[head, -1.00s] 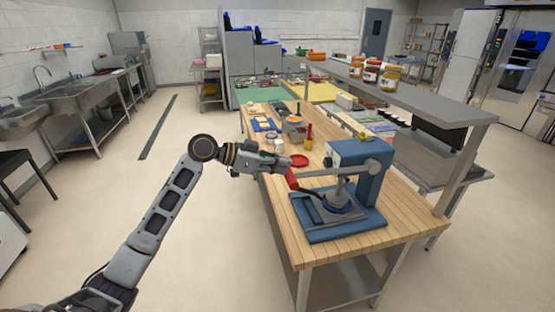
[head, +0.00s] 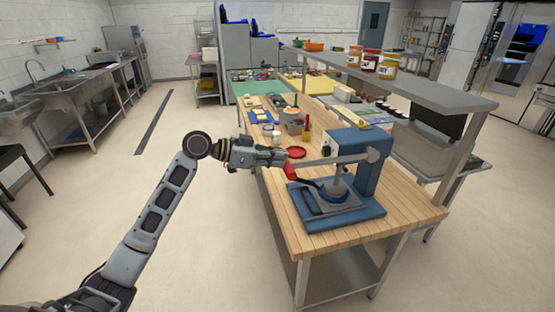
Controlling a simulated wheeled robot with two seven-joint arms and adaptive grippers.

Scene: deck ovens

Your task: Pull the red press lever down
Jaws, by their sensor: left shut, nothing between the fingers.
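The press (head: 377,165) is blue, with a grey arm and a round plate, and stands on the near end of the wooden table. Its red lever handle (head: 291,171) sticks out at the left side, tilted, on a dark curved rod. My left gripper (head: 284,157) is shut and empty. Its fingertips are at the upper end of the red handle, just above it in the picture; I cannot tell if they touch it. My right gripper is not in view.
Bottles and small containers stand farther back. A grey shelf (head: 420,90) with jars runs along the right side. The floor left of the table is clear.

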